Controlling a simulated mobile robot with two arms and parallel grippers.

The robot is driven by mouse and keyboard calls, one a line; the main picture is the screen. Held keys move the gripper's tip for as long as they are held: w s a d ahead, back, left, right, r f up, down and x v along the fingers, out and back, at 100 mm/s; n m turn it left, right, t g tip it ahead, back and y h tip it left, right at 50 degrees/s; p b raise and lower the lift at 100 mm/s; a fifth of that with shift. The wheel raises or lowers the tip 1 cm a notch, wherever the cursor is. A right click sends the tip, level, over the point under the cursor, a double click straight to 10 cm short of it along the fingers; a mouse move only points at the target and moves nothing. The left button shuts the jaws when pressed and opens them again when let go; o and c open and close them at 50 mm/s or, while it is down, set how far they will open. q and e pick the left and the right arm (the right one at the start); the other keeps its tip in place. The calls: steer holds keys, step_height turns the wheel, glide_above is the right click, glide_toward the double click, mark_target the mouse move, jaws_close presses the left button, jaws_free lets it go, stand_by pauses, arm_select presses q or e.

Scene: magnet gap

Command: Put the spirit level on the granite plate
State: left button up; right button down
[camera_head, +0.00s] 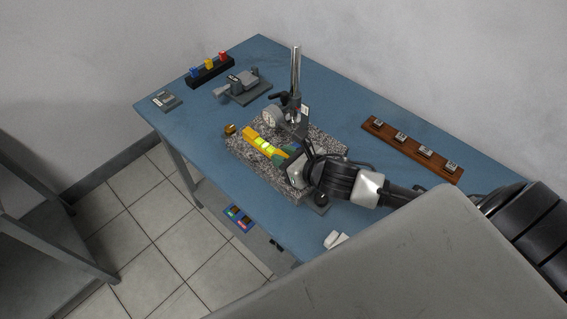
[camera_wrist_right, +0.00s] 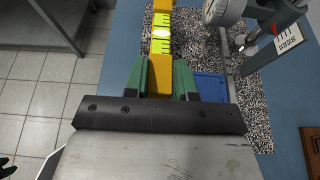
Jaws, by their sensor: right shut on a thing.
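The spirit level is a yellow bar with green-yellow vials (camera_head: 262,143); it also shows in the right wrist view (camera_wrist_right: 161,38). My right gripper (camera_head: 287,157) is shut on its near end, with the green fingers (camera_wrist_right: 160,80) on both sides of the bar. The level lies over the speckled granite plate (camera_head: 327,148), along its left part. The plate also shows in the right wrist view (camera_wrist_right: 252,110). I cannot tell whether the level touches the plate or is held just above it. My gripper hides the level's near end. My left gripper is not in view.
A dial gauge (camera_head: 271,118) on an upright steel column (camera_head: 296,75) stands on the plate, close to the level. A brown wooden strip with several small blocks (camera_head: 412,145) lies to the right. A grey vise (camera_head: 243,85) and a black rack (camera_head: 210,72) stand at the back left.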

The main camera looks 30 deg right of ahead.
step_height(320, 180, down, 4)
steer(key=shift+w+r+p, duration=0.15)
steer(key=shift+p, duration=0.15)
steer(key=shift+f, duration=0.4)
steer(key=c, duration=0.9)
jaws_free()
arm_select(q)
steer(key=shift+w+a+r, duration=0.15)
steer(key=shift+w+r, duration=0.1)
